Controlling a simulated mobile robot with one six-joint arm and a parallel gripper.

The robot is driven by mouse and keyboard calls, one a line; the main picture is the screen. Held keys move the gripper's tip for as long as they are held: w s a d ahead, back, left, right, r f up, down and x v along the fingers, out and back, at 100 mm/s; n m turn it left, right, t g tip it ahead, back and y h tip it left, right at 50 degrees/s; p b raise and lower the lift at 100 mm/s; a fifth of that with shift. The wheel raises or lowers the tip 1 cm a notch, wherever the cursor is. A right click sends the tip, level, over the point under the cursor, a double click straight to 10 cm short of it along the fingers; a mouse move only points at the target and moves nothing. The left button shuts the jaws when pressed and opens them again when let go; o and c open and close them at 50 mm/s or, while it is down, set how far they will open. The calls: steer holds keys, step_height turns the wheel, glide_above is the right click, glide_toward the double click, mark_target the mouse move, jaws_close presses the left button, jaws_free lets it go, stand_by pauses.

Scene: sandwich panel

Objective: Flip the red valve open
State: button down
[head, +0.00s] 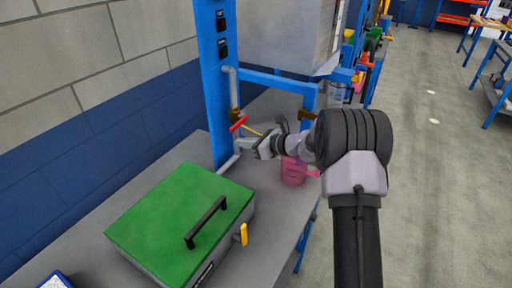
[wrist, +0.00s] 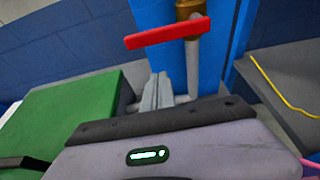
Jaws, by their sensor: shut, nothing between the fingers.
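The red valve handle (wrist: 166,33) sits on a brass valve body (wrist: 188,8) on a grey pipe (wrist: 192,68) in front of a blue post. In the wrist view the handle lies nearly level, crosswise to the upright pipe. The red handle (head: 239,124) also shows in the head view, on the blue post (head: 217,90). My gripper (head: 247,147) is shut and empty, just below and close to the handle. In the wrist view the closed fingertips (wrist: 158,80) point toward the post, below the handle. I cannot tell if they touch the pipe.
A green-lidded case (head: 170,215) with a black handle stands on the grey bench at the front left. A pink jug (head: 293,172) stands behind my wrist. A yellow cord (wrist: 275,85) shows at the right in the wrist view. A brick wall closes off the left.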

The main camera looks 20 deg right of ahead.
mark_target(237, 123)
steer(key=shift+r+b, duration=0.3)
steer(key=shift+r, duration=1.7)
steer(key=shift+r+p, duration=0.15)
steer(key=shift+p, duration=0.25)
